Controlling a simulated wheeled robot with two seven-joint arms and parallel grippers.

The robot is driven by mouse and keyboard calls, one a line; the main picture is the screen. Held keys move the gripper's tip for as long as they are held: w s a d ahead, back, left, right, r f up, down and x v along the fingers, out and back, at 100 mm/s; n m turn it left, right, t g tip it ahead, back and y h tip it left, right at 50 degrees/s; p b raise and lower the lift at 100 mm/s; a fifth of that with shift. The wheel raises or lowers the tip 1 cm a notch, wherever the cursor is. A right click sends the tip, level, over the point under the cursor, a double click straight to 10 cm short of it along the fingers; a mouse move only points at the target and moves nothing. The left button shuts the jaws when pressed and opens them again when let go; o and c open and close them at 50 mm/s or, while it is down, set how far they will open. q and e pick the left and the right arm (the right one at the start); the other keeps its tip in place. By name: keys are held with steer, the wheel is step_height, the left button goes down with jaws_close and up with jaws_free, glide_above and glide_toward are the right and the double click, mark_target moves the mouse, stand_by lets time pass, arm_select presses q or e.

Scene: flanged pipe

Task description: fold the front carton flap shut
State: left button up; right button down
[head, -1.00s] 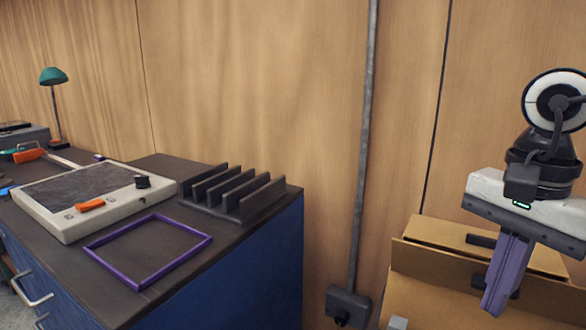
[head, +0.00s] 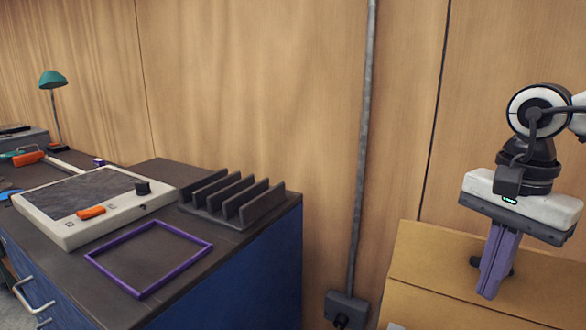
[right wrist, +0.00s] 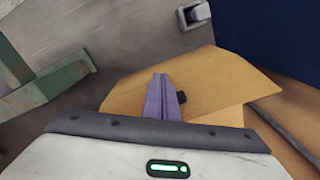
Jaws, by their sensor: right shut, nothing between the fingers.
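The cardboard carton (head: 420,262) is at the lower right of the head view, cut off by the frame's edge. A broad tan panel slopes across its top; I cannot tell for sure which flap this is. The carton also shows in the right wrist view (right wrist: 215,75). My right gripper (head: 489,291) points down over the panel, its purple fingers together and empty. The fingertips look at or just above the cardboard; contact is unclear. They also show in the right wrist view (right wrist: 160,80). A small dark piece (right wrist: 181,97) is beside them. My left gripper is out of view.
A dark-topped blue cabinet (head: 240,285) stands left, bearing a purple frame (head: 190,237), a black slotted rack (head: 235,200) and a white-framed device (head: 60,232). A grey conduit (head: 362,150) runs down the wall. A green structure (right wrist: 45,85) is left in the wrist view.

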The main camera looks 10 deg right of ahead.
steer(key=shift+w+d+p, duration=0.6)
steer(key=shift+w+d, duration=0.45)
steer(key=shift+w, duration=0.2)
steer(key=shift+r+p, duration=1.25)
steer(key=shift+r, duration=0.3)
steer(key=shift+r+p, duration=0.8)
steer(key=shift+r, duration=1.65)
